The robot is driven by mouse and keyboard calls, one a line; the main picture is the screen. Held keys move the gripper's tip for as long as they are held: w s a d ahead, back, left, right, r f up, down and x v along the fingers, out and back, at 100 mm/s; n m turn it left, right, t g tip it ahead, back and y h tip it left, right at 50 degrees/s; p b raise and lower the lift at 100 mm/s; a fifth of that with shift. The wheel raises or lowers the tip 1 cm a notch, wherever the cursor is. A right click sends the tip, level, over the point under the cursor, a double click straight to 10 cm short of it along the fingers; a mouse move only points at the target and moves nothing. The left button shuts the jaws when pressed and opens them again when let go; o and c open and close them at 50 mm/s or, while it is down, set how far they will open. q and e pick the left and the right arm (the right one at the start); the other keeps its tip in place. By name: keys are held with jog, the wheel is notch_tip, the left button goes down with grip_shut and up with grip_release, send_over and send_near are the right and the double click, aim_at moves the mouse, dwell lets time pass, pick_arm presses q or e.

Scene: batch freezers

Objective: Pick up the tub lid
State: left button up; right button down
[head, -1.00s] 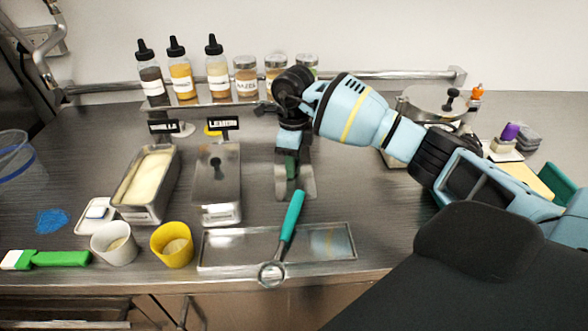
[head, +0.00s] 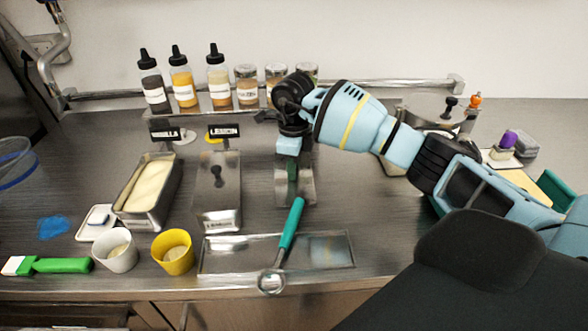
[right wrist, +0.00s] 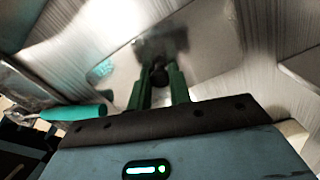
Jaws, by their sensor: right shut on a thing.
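My right gripper (head: 291,180) points down at a steel lid (head: 307,188) right of the LEMON tub. In the right wrist view its green fingers (right wrist: 160,85) are closed around the lid's black knob (right wrist: 159,74). The lid's metal plate (right wrist: 112,72) spreads out beyond the fingers there. Whether the lid rests on something or is slightly raised I cannot tell; the arm hides part of it. The LEMON tub (head: 222,218) is covered by another steel lid with a black knob (head: 218,175). My left gripper is not in view.
An open tub of pale ice cream (head: 149,187) stands at left. A shallow steel tray (head: 222,254) with a teal-handled scoop (head: 289,225) lies in front. White (head: 115,255) and yellow cups (head: 173,258) stand near the front edge. Bottles (head: 183,85) and jars line the back.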

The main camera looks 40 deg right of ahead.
aim_at(276, 176)
jog(key=w+a, duration=0.1)
jog(key=a, duration=0.1)
jog(key=w+a, duration=0.1)
jog(key=shift+w+a+r+b, duration=0.15)
jog(key=shift+a+r+b, duration=0.05)
jog(key=shift+a+b, duration=0.15)
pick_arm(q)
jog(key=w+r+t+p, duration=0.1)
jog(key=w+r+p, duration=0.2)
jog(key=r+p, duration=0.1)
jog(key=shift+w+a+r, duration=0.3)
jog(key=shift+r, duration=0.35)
pick_arm(e)
notch_tip(276, 176, up, 14)
jog(key=shift+d, duration=0.15)
